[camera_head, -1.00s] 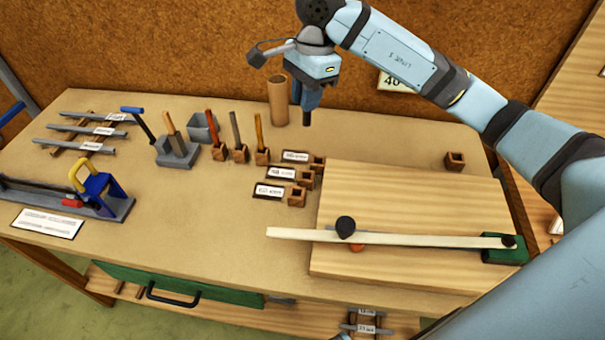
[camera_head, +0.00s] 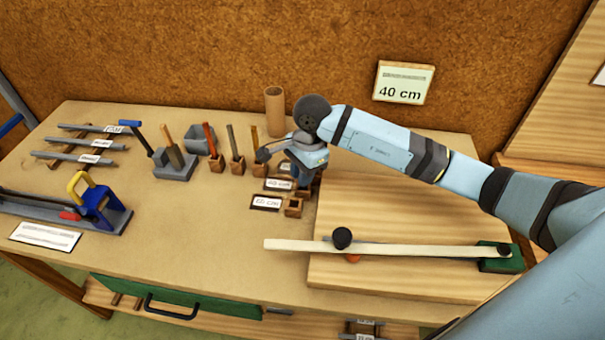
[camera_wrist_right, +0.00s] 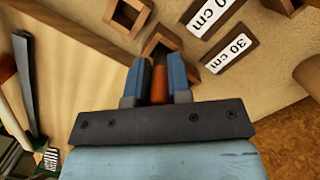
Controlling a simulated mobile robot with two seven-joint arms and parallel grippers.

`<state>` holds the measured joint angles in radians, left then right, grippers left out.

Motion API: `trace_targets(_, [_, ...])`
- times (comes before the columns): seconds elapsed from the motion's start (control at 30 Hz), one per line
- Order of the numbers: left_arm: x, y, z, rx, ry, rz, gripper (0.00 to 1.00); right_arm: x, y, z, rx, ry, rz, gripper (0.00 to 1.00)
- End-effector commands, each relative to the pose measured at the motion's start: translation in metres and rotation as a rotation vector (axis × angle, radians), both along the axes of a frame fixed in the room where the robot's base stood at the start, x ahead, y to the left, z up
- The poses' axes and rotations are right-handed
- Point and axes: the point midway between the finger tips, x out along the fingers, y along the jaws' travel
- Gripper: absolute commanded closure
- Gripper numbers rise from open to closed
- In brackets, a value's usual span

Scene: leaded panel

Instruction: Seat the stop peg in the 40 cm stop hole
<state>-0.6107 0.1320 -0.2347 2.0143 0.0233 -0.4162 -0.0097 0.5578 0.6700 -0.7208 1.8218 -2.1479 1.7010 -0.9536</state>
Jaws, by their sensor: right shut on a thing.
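My right gripper (camera_head: 303,186) is low over the row of small wooden socket blocks, left of the large board. In the right wrist view its fingers (camera_wrist_right: 160,82) are shut on an orange-brown peg (camera_wrist_right: 159,88). The peg lines up with a wooden block (camera_wrist_right: 183,62) beside a label reading 30 cm (camera_wrist_right: 230,52). I cannot tell whether its tip is inside the block. Another block (camera_wrist_right: 128,14) is beside a label (camera_wrist_right: 212,14) partly cut off. In the head view the nearest block (camera_head: 293,208) is clear; my gripper hides others. My left gripper is not in view.
A wall sign (camera_head: 403,83) reads 40 cm. The large board (camera_head: 400,210) carries a pale strip (camera_head: 410,250) with a black knob (camera_head: 342,238) and a green end block (camera_head: 498,262). Upright tools in blocks and a cardboard tube (camera_head: 274,108) stand close to my gripper.

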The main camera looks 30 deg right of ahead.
Motion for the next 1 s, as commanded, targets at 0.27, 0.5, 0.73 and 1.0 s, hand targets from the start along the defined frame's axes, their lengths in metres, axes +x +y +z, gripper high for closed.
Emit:
trace_targets(0.27, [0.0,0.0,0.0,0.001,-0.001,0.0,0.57,0.0,0.0,-0.008,0.0,-0.002,0.0,1.0])
trace_targets(0.5, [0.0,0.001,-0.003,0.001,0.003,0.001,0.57,0.0,0.0,-0.011,0.0,-0.001,0.0,0.65])
trace_targets(0.73, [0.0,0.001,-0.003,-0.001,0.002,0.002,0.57,0.0,0.0,-0.011,0.0,-0.001,0.0,0.56])
trace_targets(1.0, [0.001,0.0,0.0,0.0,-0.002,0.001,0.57,0.001,-0.003,0.005,-0.001,-0.004,0.0,0.56])
